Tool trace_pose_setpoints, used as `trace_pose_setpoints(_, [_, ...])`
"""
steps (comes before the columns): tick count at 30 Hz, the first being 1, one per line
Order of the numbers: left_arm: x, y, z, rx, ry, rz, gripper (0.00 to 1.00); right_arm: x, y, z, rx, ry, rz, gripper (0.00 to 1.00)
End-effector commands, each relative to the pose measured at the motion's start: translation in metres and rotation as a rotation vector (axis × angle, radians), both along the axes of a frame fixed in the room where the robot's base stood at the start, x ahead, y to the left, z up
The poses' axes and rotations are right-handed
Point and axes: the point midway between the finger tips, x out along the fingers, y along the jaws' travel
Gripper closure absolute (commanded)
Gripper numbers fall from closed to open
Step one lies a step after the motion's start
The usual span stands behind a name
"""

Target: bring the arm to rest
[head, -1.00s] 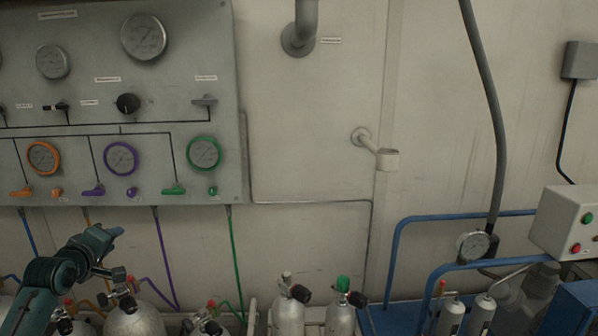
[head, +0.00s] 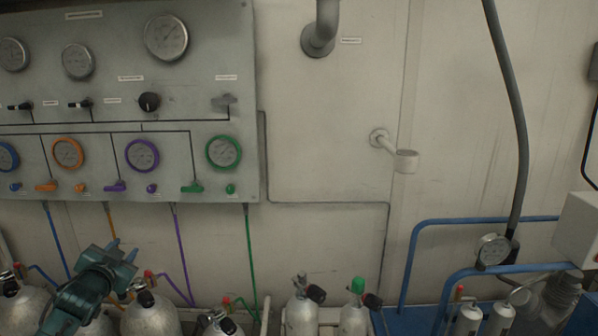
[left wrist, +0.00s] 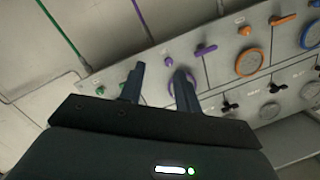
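My left arm comes in at the lower left of the head view. Its teal gripper (head: 123,249) is in front of the wall below the gauge panel (head: 205,110), above the gas cylinders. In the left wrist view the two fingers of the gripper (left wrist: 160,70) stand apart with nothing between them, so it is open and empty. The panel (left wrist: 215,75) shows upside down beyond the fingers. No contact between the gripper and anything else is visible. My right gripper is not in view.
Grey cylinders (head: 150,315) with valves stand along the bottom, close below the left gripper. Coloured hoses (head: 180,250) run down from the panel. A blue rail frame (head: 470,223) stands at the right. The wall (head: 325,240) between is mostly bare.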

Motion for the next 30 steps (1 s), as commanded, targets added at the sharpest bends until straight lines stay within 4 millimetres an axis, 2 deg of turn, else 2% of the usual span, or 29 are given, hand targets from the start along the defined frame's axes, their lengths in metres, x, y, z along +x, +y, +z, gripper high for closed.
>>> trace_pose_setpoints(1, [-0.011,-0.022,-0.029,-0.023,0.037,-0.031,0.67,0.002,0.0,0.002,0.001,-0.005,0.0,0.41])
trace_pose_setpoints(5, [-0.048,-0.077,-0.096,-0.089,0.127,-0.104,0.67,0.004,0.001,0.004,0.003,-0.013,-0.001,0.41])
trace_pose_setpoints(9, [-0.107,-0.14,-0.16,-0.186,0.227,-0.174,0.67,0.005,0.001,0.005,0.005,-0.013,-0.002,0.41])
trace_pose_setpoints(11, [-0.137,-0.166,-0.183,-0.235,0.27,-0.199,0.67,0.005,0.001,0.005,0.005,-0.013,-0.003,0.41])
trace_pose_setpoints(15, [-0.214,-0.225,-0.223,-0.365,0.368,-0.237,0.67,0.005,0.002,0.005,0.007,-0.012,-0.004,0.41])
trace_pose_setpoints(18, [-0.268,-0.259,-0.236,-0.459,0.429,-0.243,0.67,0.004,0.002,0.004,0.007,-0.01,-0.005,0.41])
trace_pose_setpoints(21, [-0.307,-0.281,-0.24,-0.532,0.47,-0.237,0.67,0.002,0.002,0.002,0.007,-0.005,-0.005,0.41])
trace_pose_setpoints(25, [-0.334,-0.295,-0.24,-0.583,0.498,-0.227,0.67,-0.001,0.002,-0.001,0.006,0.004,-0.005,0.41])
trace_pose_setpoints(30, [-0.341,-0.3,-0.239,-0.599,0.506,-0.223,0.67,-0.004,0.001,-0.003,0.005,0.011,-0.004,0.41])
